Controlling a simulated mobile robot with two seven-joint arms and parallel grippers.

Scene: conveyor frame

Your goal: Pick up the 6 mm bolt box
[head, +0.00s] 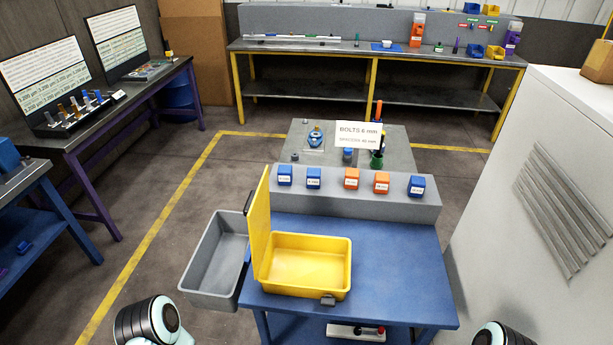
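Small labelled boxes stand in a row on a grey ledge (330,205) at the back of the blue table. From left to right there is a blue box (285,171), a second blue box (314,174), an orange box (351,175), a second orange box (381,179) and a blue box (416,182) at the right end. Their labels are too small to read surely, so I cannot tell which is the 6 mm bolt box. A white sign (358,134) behind them reads "BOLTS 6 mm" with a spacer line below. Neither gripper shows; only parts of my arms appear at the bottom edge.
An open yellow case (308,262) with its lid upright stands on the blue table (400,270), front left. A grey bin (213,265) is at the table's left side. The table's right part is clear. A large white cabinet (540,190) stands at the right.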

